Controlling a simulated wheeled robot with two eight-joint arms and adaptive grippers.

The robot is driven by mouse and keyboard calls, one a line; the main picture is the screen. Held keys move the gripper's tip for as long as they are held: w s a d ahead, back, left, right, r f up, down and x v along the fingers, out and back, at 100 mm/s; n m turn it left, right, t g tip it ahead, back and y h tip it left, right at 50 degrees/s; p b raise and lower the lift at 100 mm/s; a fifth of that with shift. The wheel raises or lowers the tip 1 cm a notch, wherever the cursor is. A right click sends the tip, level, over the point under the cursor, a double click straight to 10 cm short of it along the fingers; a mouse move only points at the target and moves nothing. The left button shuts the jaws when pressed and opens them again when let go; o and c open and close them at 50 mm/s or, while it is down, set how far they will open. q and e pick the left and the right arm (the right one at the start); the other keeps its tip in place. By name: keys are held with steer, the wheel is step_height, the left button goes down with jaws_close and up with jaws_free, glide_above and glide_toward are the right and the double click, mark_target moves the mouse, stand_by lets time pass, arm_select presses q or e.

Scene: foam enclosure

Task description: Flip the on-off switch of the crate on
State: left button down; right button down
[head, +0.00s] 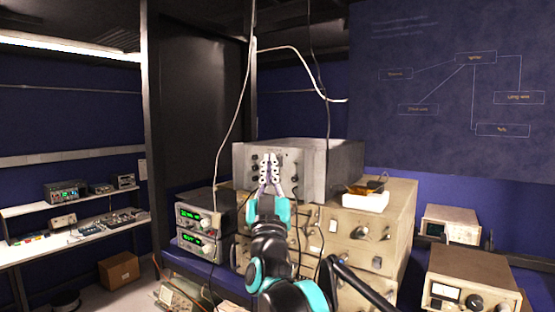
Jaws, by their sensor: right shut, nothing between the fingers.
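The crate looks like the grey metal box (312,160) standing on top of beige cabinets in the middle of the head view. Its front panel carries small dark knobs or switches. My right gripper (269,160) is raised in front of this panel, fingers pointing up and shut with nothing between them. I cannot tell whether it touches the panel. The gripper covers the middle of the panel, and I cannot make out the on-off switch or its position. My left gripper is not in view.
Beige cabinets (397,215) stand under the grey box. Two stacked instruments with green displays (195,222) stand at left. A white tray (365,201) lies right of the box. More instruments stand at lower right (462,290). White cables hang above. A bench (75,235) is far left.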

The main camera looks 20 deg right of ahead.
steer(key=shift+w+d, duration=0.1)
steer(key=shift+d, duration=0.05)
stand_by(0.5)
steer(key=shift+w+d, duration=0.2)
steer(key=shift+w+d+r, duration=0.1)
steer(key=shift+w+d, duration=0.05)
steer(key=shift+d, duration=0.05)
stand_by(0.9)
steer(key=shift+s+a, duration=0.5)
steer(key=shift+a, duration=0.1)
steer(key=shift+s+a+f, duration=0.2)
steer(key=shift+s+a, duration=0.55)
steer(key=shift+a, duration=0.2)
steer(key=shift+s+a+f, duration=0.2)
steer(key=shift+s+a, duration=0.5)
steer(key=shift+a, duration=0.25)
